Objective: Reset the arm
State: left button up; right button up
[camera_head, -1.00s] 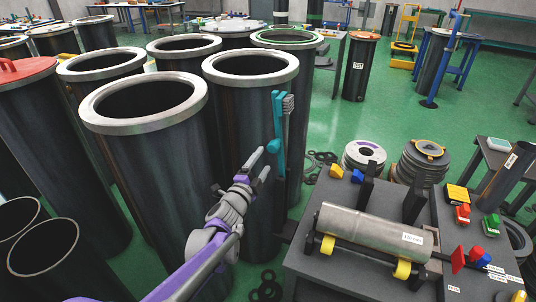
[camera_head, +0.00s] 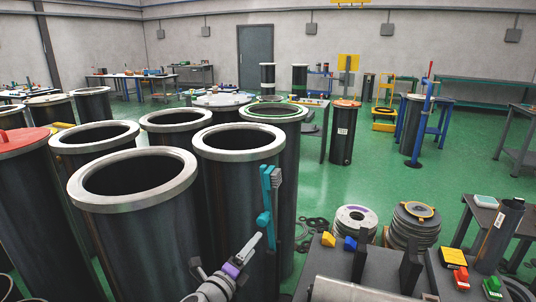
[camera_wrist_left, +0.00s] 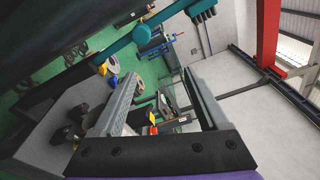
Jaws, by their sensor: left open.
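My left gripper (camera_head: 256,238) is in the lower middle of the head view, on a grey and purple arm, in front of a dark flanged cylinder (camera_head: 222,180). In the left wrist view its two fingers stand wide apart, so the gripper (camera_wrist_left: 162,88) is open, with nothing between the fingers. A teal bracket (camera_head: 266,208) hangs by the side of that cylinder, close to the gripper in the picture; I cannot tell if they touch. A teal bar also crosses the top of the left wrist view (camera_wrist_left: 112,45). My right gripper is not in view.
Several dark cylinders with pale flanges, such as the front one (camera_head: 130,235), crowd the left side. A grey workbench (camera_head: 320,262) with a metal cylinder stands at lower right. Flange stacks (camera_head: 413,225) sit behind it.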

pick_arm(q)
jog(key=s+m+g+p, duration=0.6)
jog(key=s+m, duration=1.2)
jog(key=m, duration=0.8)
jog(key=s+a+f+m+g+y+p, duration=0.1)
jog(key=s+a+f+m+g+y, duration=0.1)
jog(key=s+a+m, duration=0.4)
jog(key=s+a+f+m+g+y+p, duration=0.1)
jog(key=s+a+f+m+y, duration=0.3)
jog(key=s+m, duration=0.4)
jog(key=a+m+g+y, duration=0.1)
jog(key=a+m, duration=0.1)
jog(key=m, duration=0.3)
jog(key=shift+s+a+f+g+y+p, duration=0.2)
jog(key=shift+s+g+y+p, duration=0.1)
jog(key=shift+s+y, duration=0.1)
